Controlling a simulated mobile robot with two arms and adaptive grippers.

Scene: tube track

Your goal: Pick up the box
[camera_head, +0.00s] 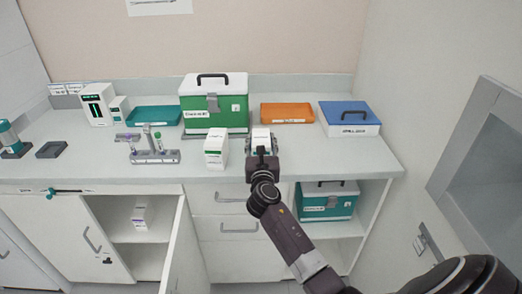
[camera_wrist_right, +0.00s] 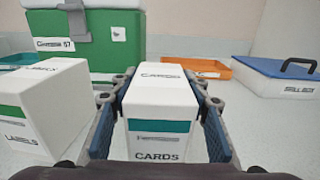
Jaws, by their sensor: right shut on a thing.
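My right gripper (camera_head: 262,154) reaches over the front of the counter. In the right wrist view its two blue-padded fingers (camera_wrist_right: 160,125) stand on either side of a white box with a teal band, marked CARDS (camera_wrist_right: 160,100), and are shut on it. In the head view this box (camera_head: 261,133) shows only in part behind the gripper. A similar white box marked LABELS (camera_wrist_right: 42,105) stands on the counter just to the left, apart from the gripper; it also shows in the head view (camera_head: 216,148). My left gripper is not in view.
A green case with white lid (camera_head: 214,100) stands behind. An orange tray (camera_head: 287,112) and a blue-lidded box (camera_head: 350,118) are at the back right. A tube rack (camera_head: 153,157) and teal tray (camera_head: 153,115) are left. A cabinet door (camera_head: 186,250) hangs open below.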

